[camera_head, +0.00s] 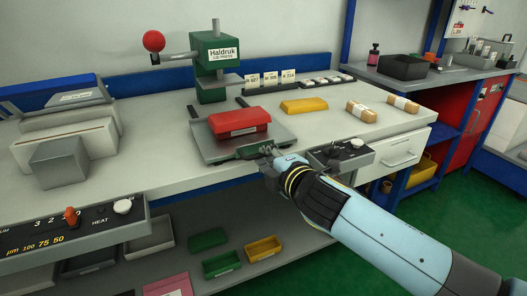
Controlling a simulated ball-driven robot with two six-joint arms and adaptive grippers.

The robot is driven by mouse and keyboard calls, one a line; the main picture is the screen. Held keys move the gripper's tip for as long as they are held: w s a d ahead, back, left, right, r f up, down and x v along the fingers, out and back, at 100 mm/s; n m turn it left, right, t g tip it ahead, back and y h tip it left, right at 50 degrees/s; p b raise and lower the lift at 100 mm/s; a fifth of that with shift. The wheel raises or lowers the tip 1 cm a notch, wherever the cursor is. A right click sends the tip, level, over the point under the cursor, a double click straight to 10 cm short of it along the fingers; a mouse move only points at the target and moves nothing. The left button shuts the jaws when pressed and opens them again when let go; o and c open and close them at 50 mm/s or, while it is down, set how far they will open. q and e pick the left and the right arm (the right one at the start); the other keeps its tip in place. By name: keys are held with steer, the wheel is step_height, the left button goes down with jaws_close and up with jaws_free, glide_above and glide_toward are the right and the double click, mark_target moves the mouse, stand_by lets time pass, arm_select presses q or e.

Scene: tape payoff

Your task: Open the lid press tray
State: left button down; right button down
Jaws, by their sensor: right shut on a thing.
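The green lid press (214,58), labelled Haldruk, stands at the back of the bench with a red ball knob (154,41) on its lever. Its grey tray (207,148) sits forward of the press, off to the bench's front edge, with a red box (239,122) on it. A dark green handle (252,151) is at the tray's front edge. My right gripper (268,152) is at the handle's right end and shut on it; the fingertips are small and partly hidden. My left gripper is not in view.
A yellow block (304,106) and two wrapped brown packets (362,110) lie right of the tray. A small control panel (340,155) is beside my right wrist. A sealing machine (65,150) stands at the left. Bins (222,263) lie on the lower shelf.

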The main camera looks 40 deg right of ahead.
steer(key=shift+s, duration=0.2)
steer(key=c, duration=1.7)
jaws_free()
steer(key=shift+s, duration=0.1)
steer(key=v, duration=1.1)
steer(key=shift+s+a+r, duration=0.1)
steer(key=shift+s+a, duration=0.05)
steer(key=shift+s, duration=0.2)
